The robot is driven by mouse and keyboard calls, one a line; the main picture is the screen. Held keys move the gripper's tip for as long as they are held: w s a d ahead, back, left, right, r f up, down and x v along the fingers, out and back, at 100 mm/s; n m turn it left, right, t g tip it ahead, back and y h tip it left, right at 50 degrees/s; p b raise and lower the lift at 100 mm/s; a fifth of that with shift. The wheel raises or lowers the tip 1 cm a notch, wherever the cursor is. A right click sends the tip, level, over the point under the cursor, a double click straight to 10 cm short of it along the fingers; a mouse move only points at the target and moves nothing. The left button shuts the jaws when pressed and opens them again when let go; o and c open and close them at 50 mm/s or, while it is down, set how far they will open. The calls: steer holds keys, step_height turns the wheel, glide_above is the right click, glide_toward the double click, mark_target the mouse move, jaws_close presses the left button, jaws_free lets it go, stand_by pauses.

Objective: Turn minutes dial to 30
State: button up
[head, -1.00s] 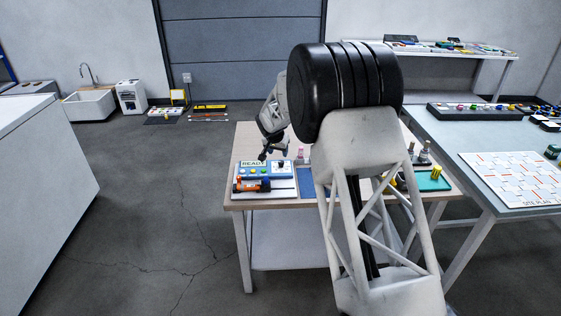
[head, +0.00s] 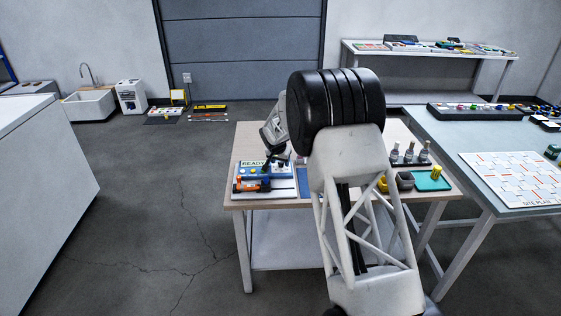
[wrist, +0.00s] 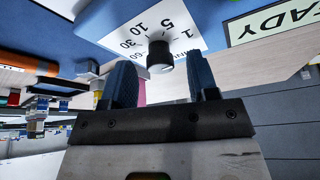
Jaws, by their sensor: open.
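The minutes dial (wrist: 160,57) is a black knob on a white face with numbers 1, 5, 10, 30 and 60 around it, in the wrist view. The face is on the blue panel (wrist: 95,22), which also shows in the head view with a READY label (head: 252,163). My gripper (wrist: 163,82) is open, its two blue fingers pointing toward the panel. The dial shows between the fingertips, a little beyond them; I cannot tell whether they touch it. In the head view my arm and wrist hide part of the panel. The dial's pointer is too small to read.
An orange and black tool (head: 250,185) lies in front of the panel on the wooden table (head: 243,204). Grey-topped bottles (head: 409,152) and a green tray (head: 430,184) stand at the table's right. A second table (head: 470,140) adjoins on the right.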

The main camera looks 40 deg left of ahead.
stand_by(0.3)
steer(key=c, duration=0.9)
